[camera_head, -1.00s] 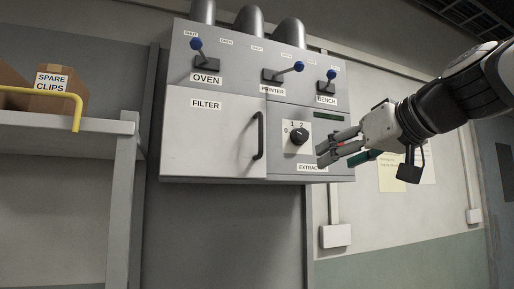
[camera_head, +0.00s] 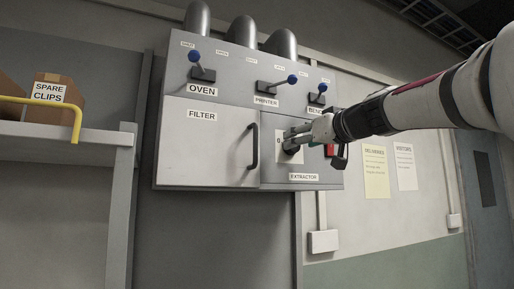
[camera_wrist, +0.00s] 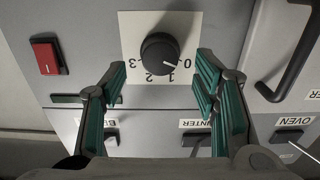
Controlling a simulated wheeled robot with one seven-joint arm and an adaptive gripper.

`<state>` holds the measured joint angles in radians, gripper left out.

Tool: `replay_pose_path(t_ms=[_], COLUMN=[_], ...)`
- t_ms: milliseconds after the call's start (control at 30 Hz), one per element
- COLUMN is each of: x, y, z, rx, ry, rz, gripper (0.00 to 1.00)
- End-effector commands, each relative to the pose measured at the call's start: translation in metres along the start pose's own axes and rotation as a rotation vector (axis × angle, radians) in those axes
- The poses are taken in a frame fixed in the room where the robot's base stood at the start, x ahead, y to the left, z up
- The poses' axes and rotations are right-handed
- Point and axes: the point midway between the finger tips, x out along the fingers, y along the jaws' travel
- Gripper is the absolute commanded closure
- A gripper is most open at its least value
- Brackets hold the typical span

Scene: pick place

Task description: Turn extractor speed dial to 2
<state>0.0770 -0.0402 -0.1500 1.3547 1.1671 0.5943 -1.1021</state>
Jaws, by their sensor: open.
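The extractor speed dial is a round black knob (camera_wrist: 160,54) on a white plate (camera_wrist: 193,24) with numbers. In the wrist view, which is upside down, its white mark points to the lower right, towards the 0. My gripper (camera_wrist: 161,70) is open, with one green-padded finger on each side of the knob and a visible gap to it. In the head view my gripper (camera_head: 290,142) is at the dial plate and hides most of the dial. The EXTRACTOR label (camera_head: 304,177) is below it.
A red switch (camera_wrist: 46,57) is beside the dial plate. The filter door (camera_head: 205,150) has a black handle (camera_head: 253,147) close to my gripper. Blue-knobbed levers (camera_head: 292,80) stand out above. A shelf (camera_head: 75,145) holds a SPARE CLIPS box (camera_head: 62,100) at left.

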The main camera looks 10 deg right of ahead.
Motion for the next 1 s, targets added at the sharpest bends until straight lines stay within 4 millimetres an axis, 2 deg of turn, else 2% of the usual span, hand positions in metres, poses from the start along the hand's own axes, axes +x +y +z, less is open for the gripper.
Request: replay_pose_path(t_ms=[200,567,767,1000], x=[0.022,0.026,0.026,0.026], y=[0.000,0.000,0.000,0.000], z=[-0.001,0.000,0.000,0.000], rx=[0.000,0.000,0.000,0.008], ry=[0.000,0.000,0.000,0.000], rz=[-0.001,0.000,0.000,0.000], gripper=[0.45,0.45,0.90,0.93])
